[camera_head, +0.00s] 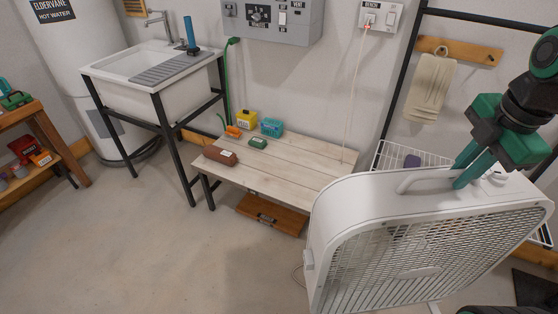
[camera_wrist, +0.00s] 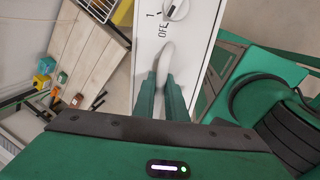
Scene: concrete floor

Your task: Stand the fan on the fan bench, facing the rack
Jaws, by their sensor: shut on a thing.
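The white box fan (camera_head: 400,250) is large in the right foreground of the head view, upright and slightly tilted in the picture, its grille toward the camera. My gripper (camera_head: 463,180) is shut on the fan's top handle (camera_head: 425,180). In the wrist view the fingers of my gripper (camera_wrist: 161,98) close on the handle (camera_wrist: 165,62), beside the fan's dial (camera_wrist: 175,10). The low slatted wooden bench (camera_head: 300,165) stands behind and left of the fan. The black-framed rack (camera_head: 405,65) stands at the right, partly hidden by the fan and my arm. The fan's underside is mostly out of view.
A brown item (camera_head: 220,155), a green item (camera_head: 257,142), a teal item (camera_head: 271,127) and a yellow box (camera_head: 246,119) sit at the bench's left end. Its right part looks clear. A utility sink (camera_head: 150,85) stands left. A cord (camera_head: 356,90) hangs from the wall outlet (camera_head: 378,18).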

